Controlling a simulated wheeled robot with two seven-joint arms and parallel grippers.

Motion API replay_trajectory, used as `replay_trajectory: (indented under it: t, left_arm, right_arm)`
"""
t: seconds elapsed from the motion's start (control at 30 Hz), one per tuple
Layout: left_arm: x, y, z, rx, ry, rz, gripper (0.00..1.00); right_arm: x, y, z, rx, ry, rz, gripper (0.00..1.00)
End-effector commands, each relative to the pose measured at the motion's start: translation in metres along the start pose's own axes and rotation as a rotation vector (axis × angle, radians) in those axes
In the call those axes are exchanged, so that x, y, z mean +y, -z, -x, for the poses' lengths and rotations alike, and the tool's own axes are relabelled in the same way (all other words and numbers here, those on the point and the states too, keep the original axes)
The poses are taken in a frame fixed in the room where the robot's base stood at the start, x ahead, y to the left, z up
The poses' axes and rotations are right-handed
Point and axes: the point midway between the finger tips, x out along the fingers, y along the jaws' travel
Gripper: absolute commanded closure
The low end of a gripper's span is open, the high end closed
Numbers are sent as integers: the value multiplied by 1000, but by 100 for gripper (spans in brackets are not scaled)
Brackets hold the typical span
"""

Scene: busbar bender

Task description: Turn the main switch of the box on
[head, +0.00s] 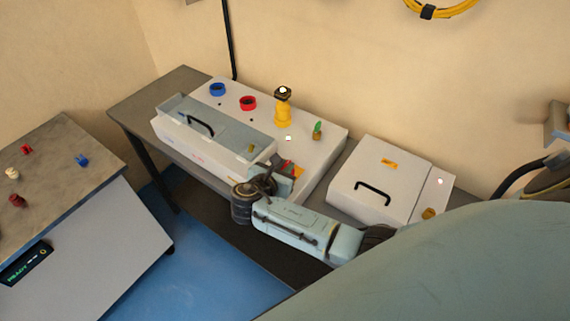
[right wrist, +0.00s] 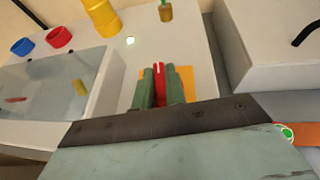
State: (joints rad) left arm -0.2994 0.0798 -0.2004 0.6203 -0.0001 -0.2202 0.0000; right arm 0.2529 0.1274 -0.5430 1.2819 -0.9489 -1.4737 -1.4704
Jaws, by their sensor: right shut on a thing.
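The long light-grey box (head: 328,138) stands on the dark bench against the wall. Its main switch is a red handle (head: 288,164) on a yellow-orange plate (head: 299,172) at the front right of the box top. My right gripper (head: 282,171) reaches it from the front. In the right wrist view, the green fingers (right wrist: 160,90) are shut on the red handle (right wrist: 159,78), which stands upright between them in that picture. The plate (right wrist: 187,80) is partly hidden behind the fingers. A small white lamp (head: 288,138) shows bright on the box top. My left gripper is not in view.
The box also bears a clear lid with a black handle (head: 201,126), blue (head: 217,89) and red (head: 248,103) rings, a yellow post (head: 282,110) and a green-topped brass piece (head: 317,130). A smaller white box (head: 372,178) stands to the right. A side table (head: 60,160) is at left.

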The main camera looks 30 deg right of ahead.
Motion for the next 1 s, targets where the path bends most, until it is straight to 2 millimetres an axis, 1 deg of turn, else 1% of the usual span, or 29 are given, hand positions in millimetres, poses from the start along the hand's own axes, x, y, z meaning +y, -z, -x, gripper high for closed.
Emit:
replay_trajectory:
  t: [0.1,0.3,0.87,0.9,1.0]
  left_arm:
    - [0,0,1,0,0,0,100]
    - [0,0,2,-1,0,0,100]
    - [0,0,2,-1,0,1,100]
    - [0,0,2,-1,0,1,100]
    - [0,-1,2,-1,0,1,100]
  right_arm:
    - [1,2,1,6,57,-21,100]
    - [0,2,0,5,118,-46,100]
    - [0,3,-1,7,143,-57,100]
    - [0,3,-1,7,143,-57,83]
    - [0,3,-1,6,143,-56,70]
